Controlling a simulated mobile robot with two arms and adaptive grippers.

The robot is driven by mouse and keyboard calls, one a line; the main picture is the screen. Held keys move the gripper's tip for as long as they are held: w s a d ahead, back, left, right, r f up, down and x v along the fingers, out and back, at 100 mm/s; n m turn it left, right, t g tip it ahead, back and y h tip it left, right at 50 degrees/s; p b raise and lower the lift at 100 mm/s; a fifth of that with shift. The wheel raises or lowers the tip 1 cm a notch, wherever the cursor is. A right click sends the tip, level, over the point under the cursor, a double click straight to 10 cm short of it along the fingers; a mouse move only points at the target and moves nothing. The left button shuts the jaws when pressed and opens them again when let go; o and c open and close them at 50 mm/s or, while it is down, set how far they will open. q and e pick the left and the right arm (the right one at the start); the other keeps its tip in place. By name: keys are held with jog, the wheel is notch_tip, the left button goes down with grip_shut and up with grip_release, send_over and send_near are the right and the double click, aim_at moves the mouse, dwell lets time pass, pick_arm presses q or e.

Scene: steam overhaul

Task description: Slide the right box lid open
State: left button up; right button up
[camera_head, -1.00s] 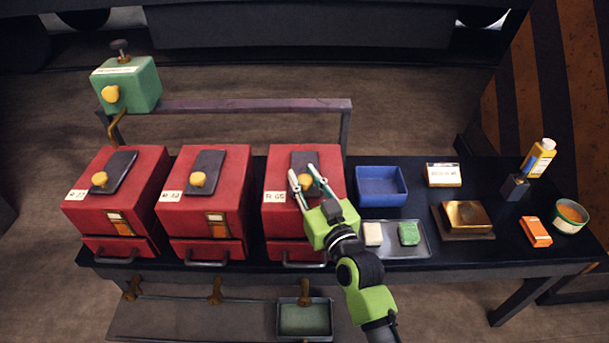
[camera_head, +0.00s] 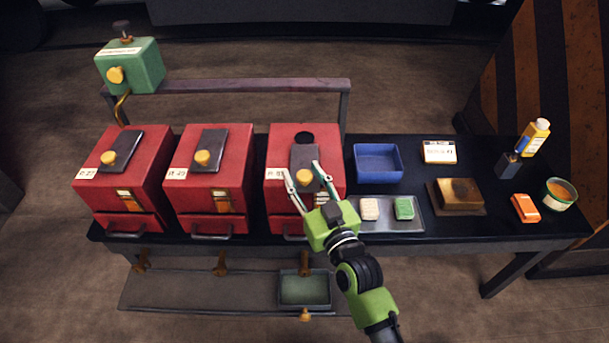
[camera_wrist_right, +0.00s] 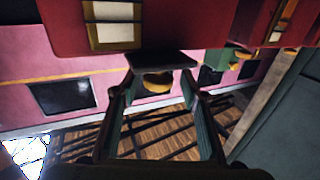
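The right red box (camera_head: 275,150) has a dark grey lid (camera_head: 304,153) on top with a yellow knob (camera_head: 304,177). The lid sits toward the box's front, and a dark round opening (camera_head: 304,137) shows behind it. My right gripper (camera_head: 299,170) has its two fingers apart, one on each side of the knob. In the right wrist view, the knob (camera_wrist_right: 157,81) hangs between the spread fingers (camera_wrist_right: 158,86), with gaps visible at its sides, and the lid's edge (camera_wrist_right: 160,61) shows beyond it. My left gripper is not in view.
Two more red boxes (camera_head: 125,165) (camera_head: 212,165) with lids in place stand to the left. Right of the right box are a blue bin (camera_head: 377,178) and a metal tray (camera_head: 385,222) with two bars. A rail (camera_head: 250,86) runs behind the boxes.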

jog(key=shift+s+d, duration=0.15)
jog(key=shift+s, duration=0.05)
jog(key=v, duration=1.1)
jog(key=shift+s, duration=0.35)
jog(key=shift+f, duration=0.1)
jog(key=s+d+f+g+h, duration=0.1)
jog(key=s+d+f+g, duration=0.2)
jog(key=f, duration=1)
jog(key=s+d+f+g+h, duration=0.2)
jog(key=s+f, duration=0.1)
jog(key=f, duration=1)
jog(key=s+d+f+g+h, duration=0.1)
jog(key=s+d+f+g, duration=0.25)
jog(key=f, duration=0.95)
jog(key=s+d+f+g+h, duration=0.1)
jog(key=s+d+f+g, duration=0.1)
jog(key=s+f, duration=0.4)
jog(key=s+d+f+m+g+h, duration=0.1)
jog(key=s+d+f, duration=0.4)
jog(key=s, duration=0.7)
jog(key=s+d+f+m+g+h, duration=0.1)
jog(key=s+d+f+g, duration=0.2)
jog(key=s+f, duration=0.4)
jog(key=s+g, duration=0.1)
jog(key=s, duration=0.1)
jog(key=shift+s+d, duration=0.2)
jog(key=shift+s, duration=0.2)
